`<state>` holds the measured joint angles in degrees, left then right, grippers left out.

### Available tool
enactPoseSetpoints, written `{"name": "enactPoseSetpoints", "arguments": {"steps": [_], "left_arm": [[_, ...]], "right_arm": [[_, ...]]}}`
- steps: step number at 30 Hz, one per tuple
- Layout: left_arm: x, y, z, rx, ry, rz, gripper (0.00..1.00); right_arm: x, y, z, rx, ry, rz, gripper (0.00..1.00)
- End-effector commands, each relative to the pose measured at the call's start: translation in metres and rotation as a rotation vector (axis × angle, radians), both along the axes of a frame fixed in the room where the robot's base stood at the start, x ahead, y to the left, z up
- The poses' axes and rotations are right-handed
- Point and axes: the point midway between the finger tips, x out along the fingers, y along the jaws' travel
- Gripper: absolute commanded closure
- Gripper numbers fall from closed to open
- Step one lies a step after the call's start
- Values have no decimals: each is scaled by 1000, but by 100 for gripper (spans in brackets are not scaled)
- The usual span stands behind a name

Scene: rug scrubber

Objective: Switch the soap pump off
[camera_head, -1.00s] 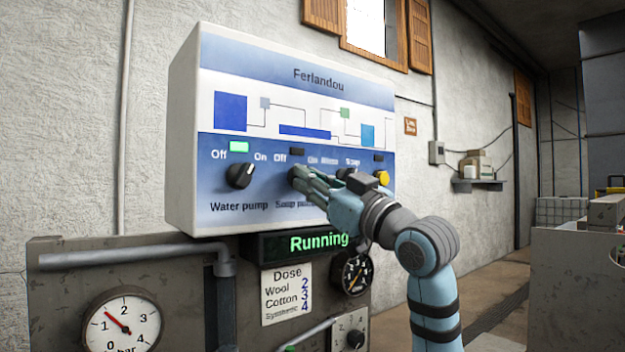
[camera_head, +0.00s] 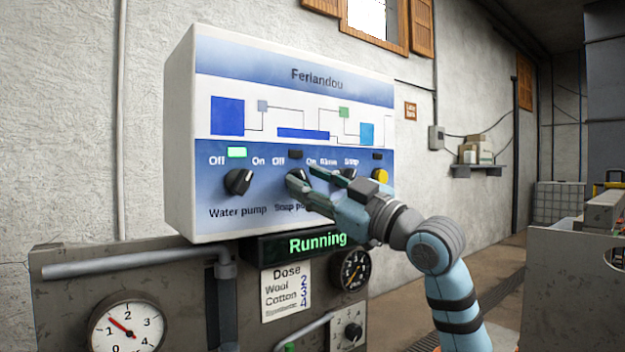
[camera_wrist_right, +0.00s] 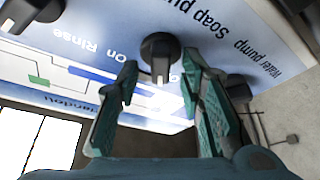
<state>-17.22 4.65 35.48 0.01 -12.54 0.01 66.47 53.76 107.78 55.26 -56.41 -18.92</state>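The soap pump knob (camera_head: 297,180) is a black rotary knob in the middle of the control panel (camera_head: 222,190), between Off and On labels. The small lamp (camera_head: 295,154) above it is dark. The knob also shows in the wrist view (camera_wrist_right: 160,48). Its ridge lies between the two sides; I cannot tell its exact setting. My right gripper (camera_head: 302,182) is open in front of the knob. In the wrist view its green fingertips (camera_wrist_right: 160,68) stand apart on either side of the ridge, with no clear grip. My left gripper is not in view.
The water pump knob (camera_head: 238,182) is to the left, under a lit green lamp (camera_head: 237,152). The partly hidden rinse knob and a yellow button (camera_head: 380,176) are to the right. A display (camera_head: 310,243) below reads Running. Gauges and pipes lie lower.

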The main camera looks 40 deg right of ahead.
Motion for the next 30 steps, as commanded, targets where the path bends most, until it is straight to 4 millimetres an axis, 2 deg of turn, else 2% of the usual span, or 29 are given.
{"name": "enactPoseSetpoints", "arguments": {"steps": [4,12,15,26,29,30], "left_arm": [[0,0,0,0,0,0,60],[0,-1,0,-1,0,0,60],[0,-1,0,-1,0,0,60],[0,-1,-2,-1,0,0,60],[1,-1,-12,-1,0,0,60],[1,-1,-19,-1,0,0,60]], "right_arm": [[-1,0,17,5,-6,2,65],[-2,1,83,3,-6,4,65],[-1,0,96,2,-4,2,65],[-3,2,97,13,5,1,65],[-19,12,76,115,45,-2,65],[-31,18,60,201,68,-8,65]]}}
